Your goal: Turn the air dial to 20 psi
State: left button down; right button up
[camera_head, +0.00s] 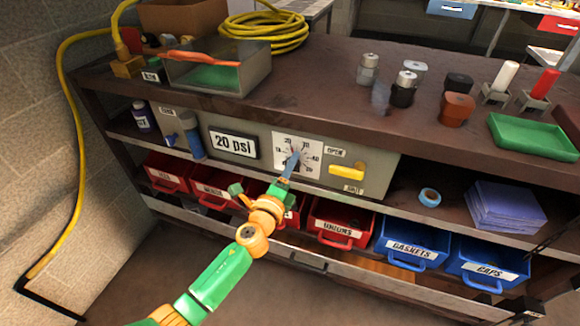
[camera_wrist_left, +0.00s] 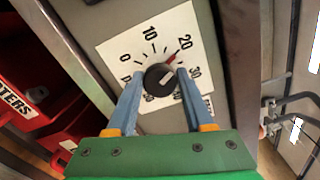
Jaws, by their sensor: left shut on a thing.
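The air dial is a black round knob (camera_wrist_left: 160,77) on a white square scale plate (camera_head: 297,153) on the grey panel front. In the left wrist view a red pointer (camera_wrist_left: 170,57) reaches from the knob toward the mark by the 20. My left gripper (camera_wrist_left: 160,74) has one blue finger on each side of the knob and is shut on it. In the head view the left gripper (camera_head: 291,164) covers part of the dial. A "20 psi" sign (camera_head: 234,145) is left of the dial. My right gripper is not in view.
A yellow handle (camera_head: 346,172) sits right of the dial between OPEN and SHUT labels. A blue cylinder (camera_head: 192,135) stands left of the sign. Red bins (camera_head: 340,222) and blue bins (camera_head: 412,243) fill the shelf below. Fittings and a green tray (camera_head: 532,137) occupy the bench top.

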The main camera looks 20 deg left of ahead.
pick_arm(q)
jog(key=shift+c, duration=1.4)
grip_release()
jog(key=s, duration=0.7)
jog(key=shift+s+a, duration=0.1)
